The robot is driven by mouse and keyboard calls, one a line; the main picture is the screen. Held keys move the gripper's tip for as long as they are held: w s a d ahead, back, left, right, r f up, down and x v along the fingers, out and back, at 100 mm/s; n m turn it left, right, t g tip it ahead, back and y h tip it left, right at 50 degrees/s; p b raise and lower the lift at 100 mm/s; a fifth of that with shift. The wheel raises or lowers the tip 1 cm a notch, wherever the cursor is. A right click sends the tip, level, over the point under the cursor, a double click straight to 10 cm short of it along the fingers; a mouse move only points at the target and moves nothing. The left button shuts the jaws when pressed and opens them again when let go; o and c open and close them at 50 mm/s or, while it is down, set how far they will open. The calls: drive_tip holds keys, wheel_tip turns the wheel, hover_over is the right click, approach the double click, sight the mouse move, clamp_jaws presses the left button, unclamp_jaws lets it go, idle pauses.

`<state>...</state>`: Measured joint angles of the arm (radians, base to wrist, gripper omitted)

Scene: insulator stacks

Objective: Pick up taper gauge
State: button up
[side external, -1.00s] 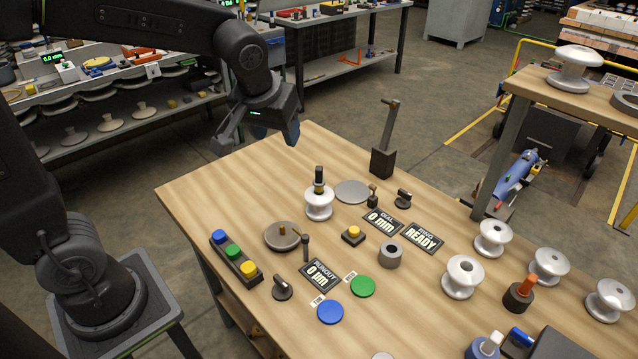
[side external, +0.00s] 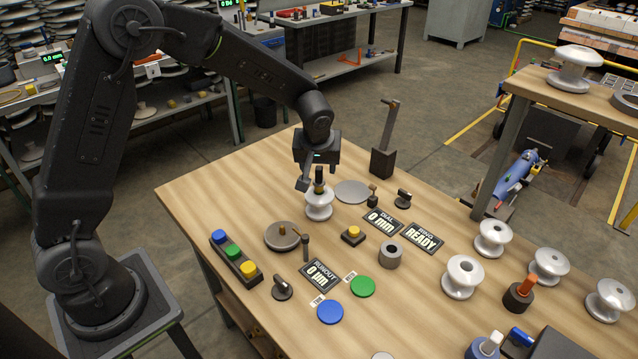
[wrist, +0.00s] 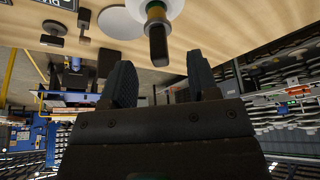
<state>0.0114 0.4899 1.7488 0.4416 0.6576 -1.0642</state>
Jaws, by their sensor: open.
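The taper gauge (side external: 319,180) appears to be the dark-handled piece with a brass band standing upright in the top of a white insulator (side external: 318,206). My gripper (side external: 311,178) is at the gauge's handle, just above the insulator, and partly covers it. In the wrist view my gripper (wrist: 161,78) is open, with one finger on each side. The gauge's dark handle (wrist: 158,45) points in between the fingertips, with a visible gap to both fingers. The white insulator (wrist: 174,8) is cut off at the top edge there.
A grey disc (side external: 352,191) lies right behind the insulator. A tall dark stand (side external: 384,150) rises to the right. A round turntable (side external: 283,236) and a yellow button (side external: 353,234) are in front. More white insulators (side external: 463,276) stand at the right. The table's far-left corner is clear.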

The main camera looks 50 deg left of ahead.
sight(319, 175)
drive_tip(key=x, duration=0.5)
drive_tip(key=shift+w+f, duration=0.1)
drive_tip(key=shift+f, duration=0.25)
drive_tip(key=c, duration=1)
drive_tip(key=shift+o, duration=0.2)
drive_tip(key=shift+r, duration=0.1)
